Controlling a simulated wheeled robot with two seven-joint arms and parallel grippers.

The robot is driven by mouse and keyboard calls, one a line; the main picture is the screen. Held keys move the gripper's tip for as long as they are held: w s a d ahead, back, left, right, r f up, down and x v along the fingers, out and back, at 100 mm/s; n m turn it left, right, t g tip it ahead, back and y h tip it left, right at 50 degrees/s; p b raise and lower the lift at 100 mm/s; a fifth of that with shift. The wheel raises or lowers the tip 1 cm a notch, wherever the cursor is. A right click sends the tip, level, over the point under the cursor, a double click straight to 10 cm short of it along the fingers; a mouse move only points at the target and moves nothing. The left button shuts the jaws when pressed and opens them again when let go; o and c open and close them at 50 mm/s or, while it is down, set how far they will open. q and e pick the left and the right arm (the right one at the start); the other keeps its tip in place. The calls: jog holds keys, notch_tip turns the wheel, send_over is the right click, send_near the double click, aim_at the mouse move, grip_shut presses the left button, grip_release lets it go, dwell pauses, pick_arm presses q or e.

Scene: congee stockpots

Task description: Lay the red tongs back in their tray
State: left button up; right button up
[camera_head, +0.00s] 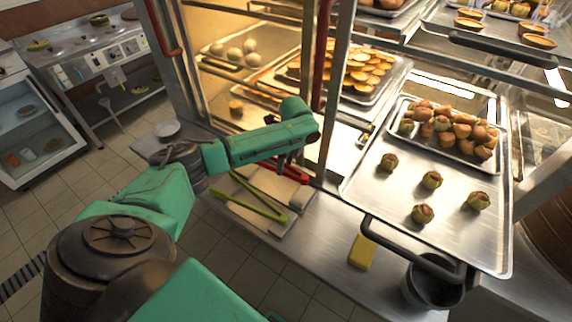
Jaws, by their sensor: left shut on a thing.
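My left gripper (285,160) points down over the counter and is shut on the red tongs (296,174). Green tongs (262,209) lie slantwise at the tray's near side, left of and below my gripper in the picture. My right gripper is not in view.
A lit cabinet with trays of buns (249,52) stands behind my gripper, with a post close by. A large metal tray (372,195) with pastries is to the right. A yellow sponge (362,252) and a dark pot (432,290) are at front right. Bare counter lies between.

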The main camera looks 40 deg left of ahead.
pick_arm(q)
notch_tip(320, 180, down, 4)
jog(key=b, duration=0.4)
jog(key=shift+f, duration=0.25)
jog(key=shift+d+f+b, duration=0.1)
jog(key=shift+f+b, duration=0.35)
jog(key=shift+f, duration=0.65)
jog(key=o, duration=0.7)
notch_tip(320, 180, up, 20)
jog(key=p, duration=0.2)
